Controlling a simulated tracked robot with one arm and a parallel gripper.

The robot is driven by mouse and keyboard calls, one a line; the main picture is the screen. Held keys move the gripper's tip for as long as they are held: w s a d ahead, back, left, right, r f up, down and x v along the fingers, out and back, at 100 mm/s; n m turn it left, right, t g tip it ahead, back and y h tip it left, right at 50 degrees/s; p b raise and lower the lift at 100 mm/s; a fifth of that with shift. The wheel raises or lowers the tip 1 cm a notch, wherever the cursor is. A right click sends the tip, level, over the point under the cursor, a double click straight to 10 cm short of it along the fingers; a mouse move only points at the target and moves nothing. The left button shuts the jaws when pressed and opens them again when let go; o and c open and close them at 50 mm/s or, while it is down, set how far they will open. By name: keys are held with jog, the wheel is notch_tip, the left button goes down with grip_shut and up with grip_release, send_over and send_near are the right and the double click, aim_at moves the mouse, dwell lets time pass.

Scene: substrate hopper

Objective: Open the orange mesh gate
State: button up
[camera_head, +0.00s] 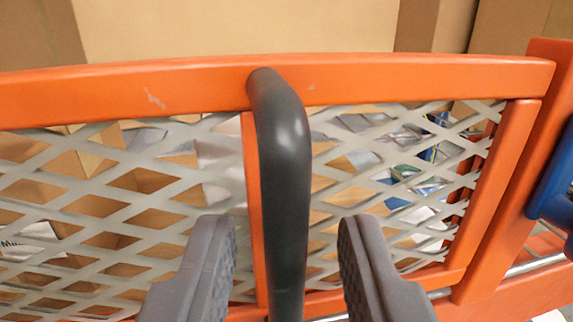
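The orange mesh gate (400,78) spans the camera view, with an orange frame and pale diamond mesh. A dark upright bar handle (284,160) is fixed to its top rail and runs down the middle of the view. My gripper (288,232) is open, with one grey finger on each side of the handle. A gap shows between each fingertip and the handle. The lower end of the handle is cut off by the picture's bottom edge. The gate's right end stands close beside an orange post (512,185).
A blue part (556,185) sits on the post at the right edge. Behind the mesh are cardboard boxes (240,27) and loose papers or packets (405,175), partly hidden by the mesh.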

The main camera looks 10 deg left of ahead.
jog(key=shift+w+a+p, duration=0.15)
jog(key=shift+w+p, duration=0.3)
jog(key=shift+w, duration=0.75)
grip_shut()
jog(key=shift+s, duration=0.1)
